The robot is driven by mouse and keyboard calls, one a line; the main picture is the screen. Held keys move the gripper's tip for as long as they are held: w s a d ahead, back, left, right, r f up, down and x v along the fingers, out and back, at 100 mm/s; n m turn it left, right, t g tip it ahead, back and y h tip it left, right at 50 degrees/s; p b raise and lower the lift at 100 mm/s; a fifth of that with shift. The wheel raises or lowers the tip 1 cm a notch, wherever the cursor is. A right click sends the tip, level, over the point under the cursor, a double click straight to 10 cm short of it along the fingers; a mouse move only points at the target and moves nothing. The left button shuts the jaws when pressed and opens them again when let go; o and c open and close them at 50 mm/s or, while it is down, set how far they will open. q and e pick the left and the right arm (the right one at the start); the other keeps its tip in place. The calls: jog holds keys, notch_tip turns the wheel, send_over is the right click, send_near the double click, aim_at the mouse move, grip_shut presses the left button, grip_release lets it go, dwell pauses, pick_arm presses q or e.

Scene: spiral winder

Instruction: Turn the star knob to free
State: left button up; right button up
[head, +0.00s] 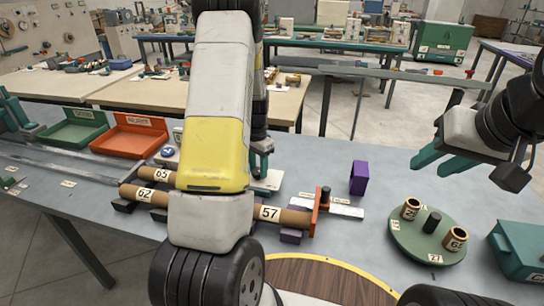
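I cannot make out the star knob for certain; my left arm covers the middle of the bench. My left gripper (262,165) points down behind that arm, with teal finger parts showing just above a light plate (268,181). Whether it holds anything is hidden. The winder's brown tubes, marked 62 (147,196), 63 (160,174) and 57 (272,213), pass behind my arm. An orange upright bracket (319,208) stands at the right end of tube 57. My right gripper (428,167) is open and empty above the bench at the right.
A green tray (73,143) and an orange tray (130,149) sit at the back left. A purple block (359,179) stands right of the tubes. A round green stand (408,242) holds short tube pieces, beside a teal box (502,258). A round brown surface (330,285) lies in front.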

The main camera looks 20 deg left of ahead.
pick_arm(q)
grip_shut()
jog(key=shift+n, duration=0.3)
jog(key=n, duration=1.7)
jog(key=shift+n, duration=0.4)
jog(key=n, duration=0.5)
jog(key=shift+n, duration=0.4)
